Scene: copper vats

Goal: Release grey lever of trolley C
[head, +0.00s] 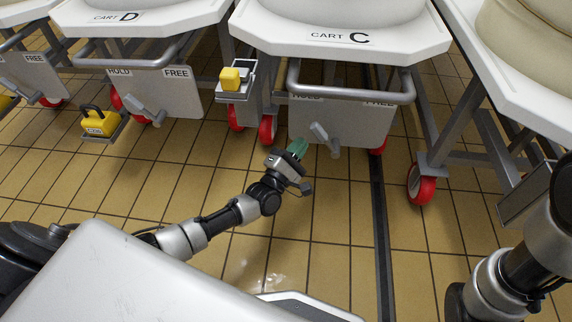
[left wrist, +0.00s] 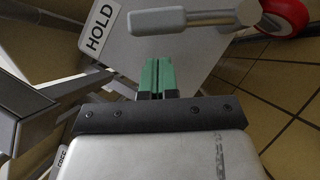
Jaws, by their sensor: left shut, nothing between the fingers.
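Trolley C (head: 340,38) stands in the middle of the head view, marked CART C. On its grey front plate (head: 355,122) is the grey lever (head: 320,132). The lever tilts up and left from its pivot, its grip toward the HOLD side; in the left wrist view the lever (left wrist: 160,21) lies across the top, beside the HOLD label (left wrist: 100,30). My left gripper (head: 298,146) has green fingers, shut and empty, just left of and below the lever. In the left wrist view the fingertips (left wrist: 157,62) point at the lever's grip with a small gap. My right gripper is out of view.
A grey tube handle (head: 350,94) crosses above the plate and partly covers the HOLD and FREE labels. A yellow block (head: 230,79) sits on a bracket to the left. Cart D (head: 135,22) stands left. The tiled floor (head: 330,215) in front is clear.

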